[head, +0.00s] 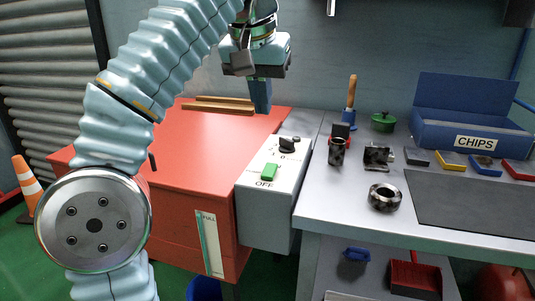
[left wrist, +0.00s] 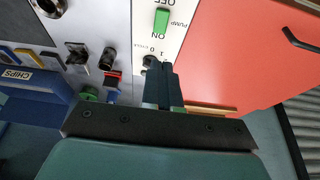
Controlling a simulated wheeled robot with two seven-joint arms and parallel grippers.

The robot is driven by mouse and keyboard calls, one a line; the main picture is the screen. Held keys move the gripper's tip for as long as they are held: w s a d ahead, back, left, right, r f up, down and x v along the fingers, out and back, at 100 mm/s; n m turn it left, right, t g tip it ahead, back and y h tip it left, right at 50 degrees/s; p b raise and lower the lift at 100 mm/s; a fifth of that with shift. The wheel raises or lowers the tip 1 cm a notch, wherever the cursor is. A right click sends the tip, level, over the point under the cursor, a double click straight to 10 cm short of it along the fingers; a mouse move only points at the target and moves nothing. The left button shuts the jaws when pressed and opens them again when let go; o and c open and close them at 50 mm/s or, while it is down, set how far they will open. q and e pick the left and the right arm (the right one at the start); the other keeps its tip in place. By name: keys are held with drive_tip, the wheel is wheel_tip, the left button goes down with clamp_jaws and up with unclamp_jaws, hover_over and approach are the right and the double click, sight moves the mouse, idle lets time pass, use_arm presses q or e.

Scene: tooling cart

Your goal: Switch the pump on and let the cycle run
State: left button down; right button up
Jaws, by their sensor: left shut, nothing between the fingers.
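The pump control box (head: 262,210) is pale grey and fixed to the side of a red cabinet (head: 225,135). A green pump switch (head: 269,172) sits on its top face, with OFF printed on the near side; the left wrist view shows this switch (left wrist: 161,20) between OFF and ON. I cannot tell which way it is set. A black cycle knob (head: 288,144) is farther back, partly hidden by my fingers in the left wrist view (left wrist: 150,61). My left gripper (head: 261,107) is shut and empty, pointing down above and behind the knob. My right gripper is out of view.
A grey bench (head: 330,193) on the right holds metal parts, a black ring (head: 384,197) and a blue CHIPS bin (head: 465,135). A sight gauge marked FULL (head: 210,245) is on the cabinet's front. Brown strips (head: 222,105) lie on the cabinet's top behind my gripper.

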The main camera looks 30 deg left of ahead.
sight(270, 165)
use_arm(q)
drive_tip(key=x, duration=0.8)
drive_tip(key=b+x, duration=0.1)
drive_tip(key=x, duration=0.4)
drive_tip(key=shift+s+d+f, duration=0.1)
drive_tip(key=shift+s+f, duration=0.1)
drive_tip(key=shift+s, duration=0.1)
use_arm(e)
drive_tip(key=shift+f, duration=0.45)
